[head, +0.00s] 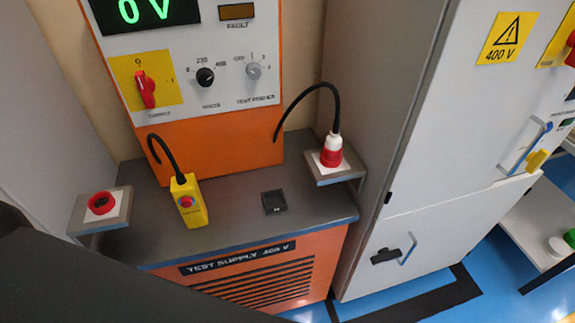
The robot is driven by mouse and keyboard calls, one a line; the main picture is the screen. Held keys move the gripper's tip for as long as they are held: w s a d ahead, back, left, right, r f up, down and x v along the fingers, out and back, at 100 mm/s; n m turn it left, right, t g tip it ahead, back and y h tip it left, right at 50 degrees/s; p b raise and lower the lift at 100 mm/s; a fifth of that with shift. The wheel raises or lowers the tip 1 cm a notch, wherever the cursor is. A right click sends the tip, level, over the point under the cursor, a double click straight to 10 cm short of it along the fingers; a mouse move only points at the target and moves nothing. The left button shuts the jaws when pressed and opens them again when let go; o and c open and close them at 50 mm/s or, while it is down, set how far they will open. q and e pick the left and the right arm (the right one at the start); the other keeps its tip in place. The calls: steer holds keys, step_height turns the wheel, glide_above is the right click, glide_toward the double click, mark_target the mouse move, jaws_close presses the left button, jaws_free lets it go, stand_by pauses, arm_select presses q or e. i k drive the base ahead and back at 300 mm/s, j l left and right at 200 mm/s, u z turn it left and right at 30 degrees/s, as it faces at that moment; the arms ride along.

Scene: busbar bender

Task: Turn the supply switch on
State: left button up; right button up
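The supply switch (146,88) is a red rotary handle on a yellow plate (166,91), at the left of the grey panel in the head view. "SUPPLY" is printed below it, with an O mark above the handle. The handle stands nearly upright, leaning slightly, toward the O. The display (145,10) above reads 0 V in green. No gripper fingers show in the head view; a dark part of my arm crosses the lower left corner.
Two black knobs' neighbours include the voltage knob (205,77) and a grey knob (254,71). On the bench (236,225) stand a yellow box with a red button (189,201) and a black block (274,201). A red-white plug (332,151) stands right; a red socket (101,203) left.

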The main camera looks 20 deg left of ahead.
mark_target(146, 85)
steer(key=u, duration=1.45)
